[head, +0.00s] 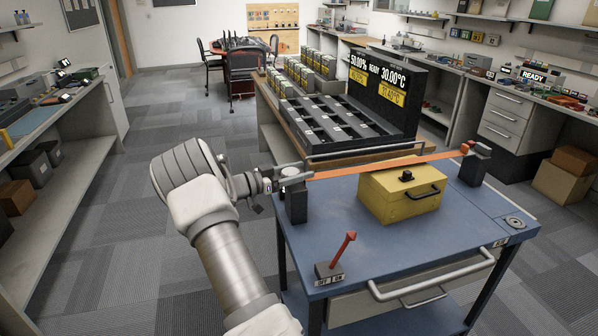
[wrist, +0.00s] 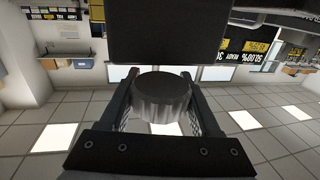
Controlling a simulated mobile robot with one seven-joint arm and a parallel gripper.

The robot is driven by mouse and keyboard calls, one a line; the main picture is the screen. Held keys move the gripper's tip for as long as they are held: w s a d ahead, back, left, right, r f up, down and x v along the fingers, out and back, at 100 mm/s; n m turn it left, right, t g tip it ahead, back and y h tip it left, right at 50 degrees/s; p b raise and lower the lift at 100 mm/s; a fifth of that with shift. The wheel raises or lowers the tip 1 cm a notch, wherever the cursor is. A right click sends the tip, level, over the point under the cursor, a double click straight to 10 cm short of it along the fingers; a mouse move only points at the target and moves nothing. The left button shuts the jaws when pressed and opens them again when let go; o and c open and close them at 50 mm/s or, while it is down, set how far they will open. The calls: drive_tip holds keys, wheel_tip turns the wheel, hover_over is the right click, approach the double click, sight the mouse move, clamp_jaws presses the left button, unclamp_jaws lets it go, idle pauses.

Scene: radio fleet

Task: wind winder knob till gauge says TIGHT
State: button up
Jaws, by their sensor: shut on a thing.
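The winder knob (wrist: 163,97) is a grey ribbed cylinder in the wrist view, in front of a black post. My gripper (wrist: 163,112) is shut on it, one finger on each side. In the head view my gripper (head: 275,185) reaches the left black post (head: 297,204) on the blue cart from the left. The knob is mostly hidden there. An orange strap (head: 385,163) runs from this post over a yellow box (head: 400,197) to the right black post (head: 474,168). I cannot make out a gauge reading TIGHT.
The blue cart (head: 440,228) also carries a red lever (head: 343,250) on an OFF/ON block at its front left. Behind stands a bench with dark trays (head: 335,122) and a display (head: 385,92) reading READY. Carpet floor (head: 130,220) left of my arm is clear.

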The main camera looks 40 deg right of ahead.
drive_tip(key=o, duration=1.4)
drive_tip(key=p+v, duration=0.1)
drive_tip(key=v, duration=1.6)
drive_tip(key=shift+a, duration=0.25)
